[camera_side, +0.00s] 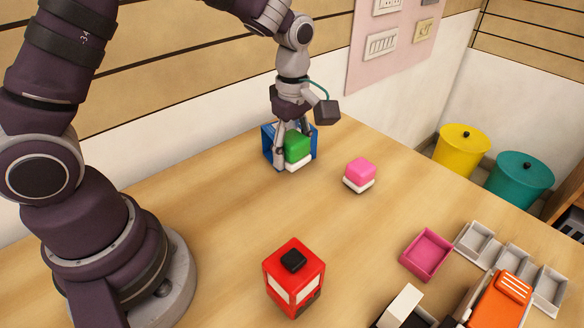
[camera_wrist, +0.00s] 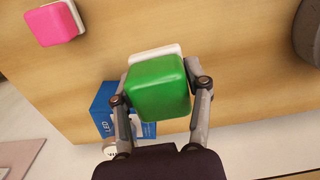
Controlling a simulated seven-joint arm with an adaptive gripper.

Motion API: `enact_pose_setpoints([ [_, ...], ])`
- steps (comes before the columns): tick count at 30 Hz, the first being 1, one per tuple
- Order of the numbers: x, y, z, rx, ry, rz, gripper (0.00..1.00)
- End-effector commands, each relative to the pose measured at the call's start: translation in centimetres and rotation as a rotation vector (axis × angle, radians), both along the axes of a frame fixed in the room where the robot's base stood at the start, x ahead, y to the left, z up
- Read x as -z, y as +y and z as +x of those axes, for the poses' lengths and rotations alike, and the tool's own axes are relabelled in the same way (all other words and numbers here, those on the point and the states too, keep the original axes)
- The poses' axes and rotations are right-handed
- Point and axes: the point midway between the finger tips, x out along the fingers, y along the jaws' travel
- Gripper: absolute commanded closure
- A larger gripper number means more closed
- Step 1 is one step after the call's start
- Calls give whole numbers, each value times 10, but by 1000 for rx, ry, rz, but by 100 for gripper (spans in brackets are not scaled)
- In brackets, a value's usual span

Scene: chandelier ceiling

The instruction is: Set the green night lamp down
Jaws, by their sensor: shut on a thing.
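The green night lamp (camera_side: 297,146) is a rounded green cube on a white base, at the far side of the table in the side view. It also shows in the wrist view (camera_wrist: 158,88), between the two fingers. My gripper (camera_side: 288,150) points down and is shut on the lamp, one finger on each side. The lamp looks upright and is at or close to the table top; I cannot tell whether its base touches. A blue box (camera_side: 268,142) stands right behind it, partly hidden by the lamp and gripper.
A pink lamp (camera_side: 359,174) on a white base stands to the right. A red box-shaped thing (camera_side: 294,279), a pink tray (camera_side: 427,254) and grey trays (camera_side: 476,243) lie nearer the camera. The table middle (camera_side: 220,215) is clear. The table's edge runs close behind the blue box.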

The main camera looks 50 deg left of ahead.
Motion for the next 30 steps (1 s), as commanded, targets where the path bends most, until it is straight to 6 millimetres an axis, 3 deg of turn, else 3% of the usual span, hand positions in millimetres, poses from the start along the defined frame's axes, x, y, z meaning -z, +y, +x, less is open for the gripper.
enact_pose_setpoints([
  [1, 2, -21, 1, 24, 1, 0, 87],
  [3, 4, -42, 1, 35, 1, 0, 87],
  [6, 10, -56, 0, 39, 3, 0, 87],
  [18, 84, -59, -1, 39, 3, -1, 87],
  [29, 88, -58, 0, 39, 1, -2, 87],
  [30, 88, -58, 0, 39, 1, -1, 47],
])
